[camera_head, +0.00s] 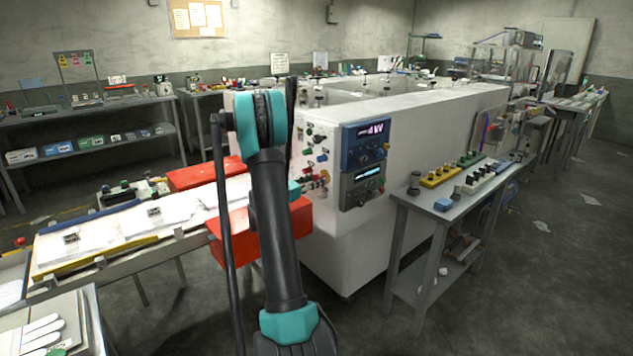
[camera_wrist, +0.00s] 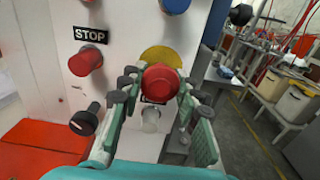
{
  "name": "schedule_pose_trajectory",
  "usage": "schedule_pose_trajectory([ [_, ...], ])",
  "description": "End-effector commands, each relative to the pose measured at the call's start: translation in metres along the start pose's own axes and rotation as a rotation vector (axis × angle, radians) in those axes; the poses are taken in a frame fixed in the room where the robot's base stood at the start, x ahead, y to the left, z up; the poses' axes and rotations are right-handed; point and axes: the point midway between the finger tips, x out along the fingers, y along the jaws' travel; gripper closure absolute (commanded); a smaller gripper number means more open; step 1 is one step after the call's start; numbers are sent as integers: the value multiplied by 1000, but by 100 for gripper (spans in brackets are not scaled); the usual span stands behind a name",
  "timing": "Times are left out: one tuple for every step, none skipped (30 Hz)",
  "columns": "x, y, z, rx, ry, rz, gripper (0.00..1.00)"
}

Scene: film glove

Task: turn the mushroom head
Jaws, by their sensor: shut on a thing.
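The red mushroom head (camera_wrist: 160,79) sits in front of a round yellow plate (camera_wrist: 160,55) on a white panel in the wrist view. My gripper (camera_wrist: 160,92) has its two green fingers on the left and right of the red head, shut on it. The head covers part of a small label and a pale knob (camera_wrist: 151,120) shows just below it.
Near the fingers are a red button (camera_wrist: 86,62) under a STOP label (camera_wrist: 91,35), a blue button (camera_wrist: 175,5) above and a black knob (camera_wrist: 85,121) at lower left. A red box (camera_head: 195,173) and a grey side table (camera_head: 425,200) flank my arm. The floor at right is mostly clear.

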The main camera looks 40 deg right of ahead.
Motion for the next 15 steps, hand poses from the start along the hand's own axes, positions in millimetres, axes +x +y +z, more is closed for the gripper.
schedule_pose_trajectory([
  [0,0,0,17,0,0,97],
  [0,0,0,31,0,0,97],
  [0,0,0,52,0,0,97],
  [0,0,0,69,0,0,97],
  [0,0,0,87,0,0,97],
  [0,0,0,115,0,0,97],
  [0,0,0,136,0,0,97],
  [0,0,0,157,0,0,97],
  [0,0,0,186,0,0,97],
  [0,0,0,209,0,0,97],
  [0,0,0,231,0,0,97],
  [0,0,0,260,0,0,97],
  [0,0,0,280,0,0,97],
  [0,0,0,302,0,0,97],
  [0,0,0,329,0,0,97],
])
